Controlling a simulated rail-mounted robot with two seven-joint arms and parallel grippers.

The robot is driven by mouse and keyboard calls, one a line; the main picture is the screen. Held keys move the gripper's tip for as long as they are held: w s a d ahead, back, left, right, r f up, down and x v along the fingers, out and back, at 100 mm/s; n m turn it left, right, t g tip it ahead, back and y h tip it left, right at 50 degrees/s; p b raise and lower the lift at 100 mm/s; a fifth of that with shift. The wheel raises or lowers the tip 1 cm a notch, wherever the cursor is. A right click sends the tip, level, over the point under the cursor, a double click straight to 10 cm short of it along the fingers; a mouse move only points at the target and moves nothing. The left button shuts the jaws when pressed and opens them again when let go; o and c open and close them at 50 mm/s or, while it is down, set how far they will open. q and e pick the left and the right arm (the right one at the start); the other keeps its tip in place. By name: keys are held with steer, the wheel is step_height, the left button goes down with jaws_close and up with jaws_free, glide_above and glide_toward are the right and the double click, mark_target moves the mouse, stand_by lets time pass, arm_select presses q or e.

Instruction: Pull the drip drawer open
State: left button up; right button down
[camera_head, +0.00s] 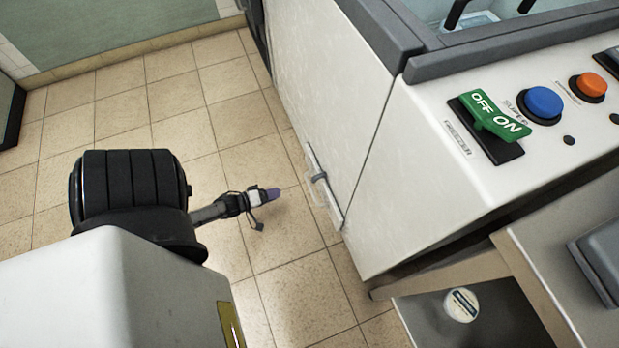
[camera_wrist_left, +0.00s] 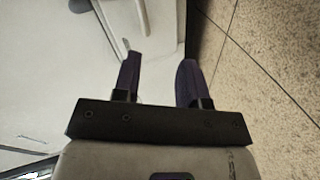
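A white machine body (camera_head: 415,190) stands at the right, with a pale bar handle (camera_head: 322,182) on its side face. No panel is labelled as the drip drawer, so I cannot tell whether this handle belongs to it. My left gripper (camera_head: 272,194) is over the tiled floor, a little left of the handle and apart from it. In the left wrist view my left gripper (camera_wrist_left: 158,82) has its two dark purple fingers apart with nothing between them. A pale handle-like bar (camera_wrist_left: 143,16) shows ahead of the fingers. My right gripper is not in view.
A green OFF/ON lever (camera_head: 492,122), a blue button (camera_head: 543,103) and an orange button (camera_head: 591,86) sit on the machine's top. A round white-lidded jar (camera_head: 461,305) stands on a dark surface below. The tiled floor (camera_head: 180,120) left of the machine is clear.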

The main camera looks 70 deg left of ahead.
mark_target(310, 185)
arm_select(q)
steer(key=w+n+b, duration=0.1)
steer(key=w+b, duration=0.1)
steer(key=w, duration=0.2)
steer(key=w+f+n+b, duration=0.1)
steer(key=w+b, duration=0.1)
steer(key=w, duration=0.3)
steer(key=w+d+n+t+b, duration=0.1)
steer(key=w+b, duration=0.1)
steer(key=w, duration=0.2)
steer(key=shift+w+f+h, duration=0.2)
steer(key=shift+w+h, duration=0.2)
steer(key=shift+w+a, duration=0.1)
steer(key=shift+c, duration=0.5)
steer(key=c, duration=0.6)
jaws_close()
